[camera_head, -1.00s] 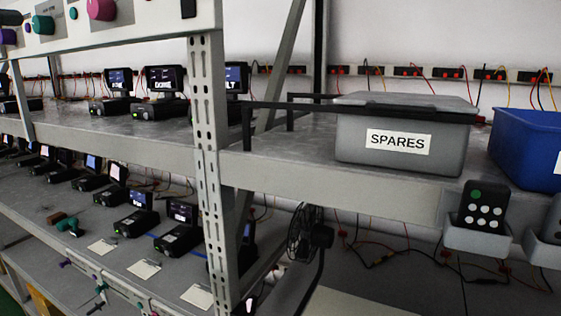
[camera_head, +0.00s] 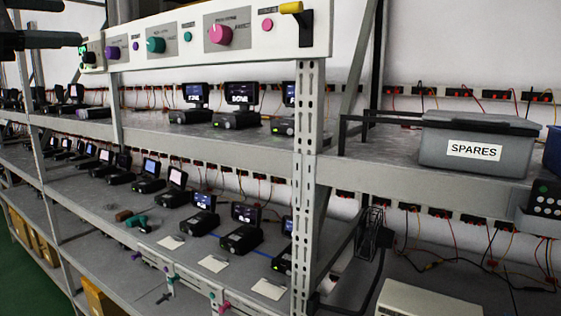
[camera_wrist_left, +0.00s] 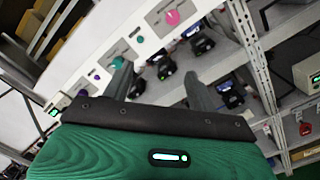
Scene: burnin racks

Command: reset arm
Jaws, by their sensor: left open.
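My left gripper (camera_head: 84,22) shows at the upper left of the head view, its two dark fingers apart and pointing right, in front of the left end of the white control panel (camera_head: 345,28). In the left wrist view the gripper (camera_wrist_left: 157,72) has its two grey fingers spread with nothing held between them. The panel with its coloured knobs and the shelf devices show beyond the fingers there. My right gripper is not in view.
A metal rack post (camera_head: 306,180) stands mid-view. Black devices with small screens (camera_head: 240,93) line the shelves. A grey SPARES bin (camera_head: 510,148) sits on the right shelf, with a dark fan (camera_head: 375,235) below. Green floor (camera_head: 40,285) shows at lower left.

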